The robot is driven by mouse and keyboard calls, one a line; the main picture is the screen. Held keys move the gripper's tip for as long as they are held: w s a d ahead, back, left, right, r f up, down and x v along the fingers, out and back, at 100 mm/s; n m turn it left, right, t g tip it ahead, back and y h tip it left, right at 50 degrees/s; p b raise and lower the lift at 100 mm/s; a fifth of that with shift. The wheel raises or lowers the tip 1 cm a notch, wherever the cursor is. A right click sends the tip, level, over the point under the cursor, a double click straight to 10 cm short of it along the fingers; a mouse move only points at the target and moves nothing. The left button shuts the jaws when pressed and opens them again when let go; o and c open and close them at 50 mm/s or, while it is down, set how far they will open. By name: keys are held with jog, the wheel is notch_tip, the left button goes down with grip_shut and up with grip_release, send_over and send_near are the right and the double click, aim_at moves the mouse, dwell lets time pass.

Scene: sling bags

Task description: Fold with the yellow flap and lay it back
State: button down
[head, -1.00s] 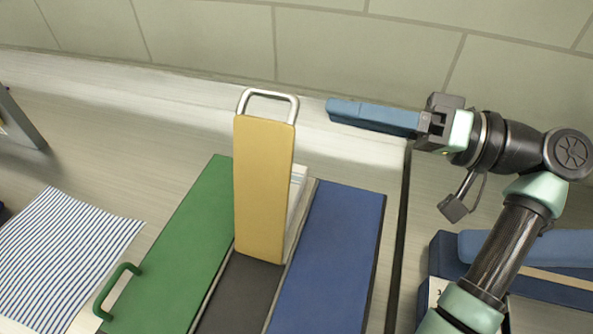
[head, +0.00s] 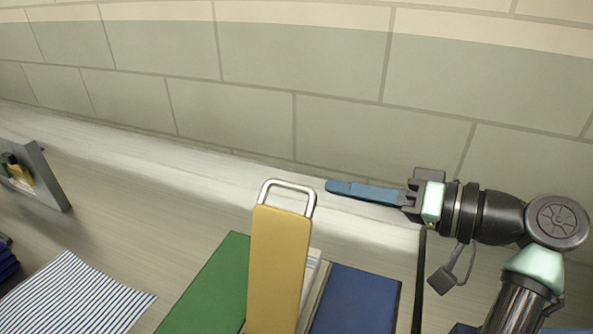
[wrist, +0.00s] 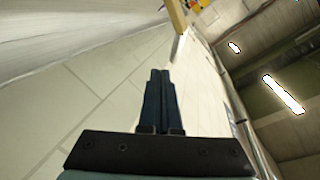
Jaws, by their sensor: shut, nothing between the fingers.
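The yellow flap (head: 278,268) stands up in the head view, with a silver loop handle (head: 288,187) at its top end. Its lower end runs out of the picture. A green panel (head: 212,286) lies to its left and a blue panel (head: 355,300) to its right. My gripper (head: 330,186) is shut and empty, to the right of the handle and apart from it, pointing left. In the wrist view my gripper's fingers (wrist: 160,75) are together, and part of the yellow flap (wrist: 177,15) shows beyond them at the top.
A blue-striped cloth (head: 75,295) lies at the lower left. A grey board with small colored things (head: 40,178) stands at the far left. The tiled wall (head: 300,90) rises behind the work surface (head: 150,165). The surface between the board and the green panel is clear.

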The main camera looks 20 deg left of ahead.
jog(key=w+a+r+m+h+p, duration=0.3)
jog(key=w+a+h+p, duration=0.3)
jog(key=p, duration=0.6)
jog(key=s+a+r+m+h+p, duration=0.1)
jog(key=s+r+m+h+p, duration=0.25)
jog(key=r+h+p, duration=0.75)
notch_tip(320, 180, down, 12)
jog(key=s+y+p, duration=0.1)
jog(key=s+p, duration=0.1)
jog(key=p, duration=0.4)
jog(key=shift+a+f+g, duration=0.15)
jog(key=shift+f+g, duration=0.05)
jog(key=shift+g, duration=0.2)
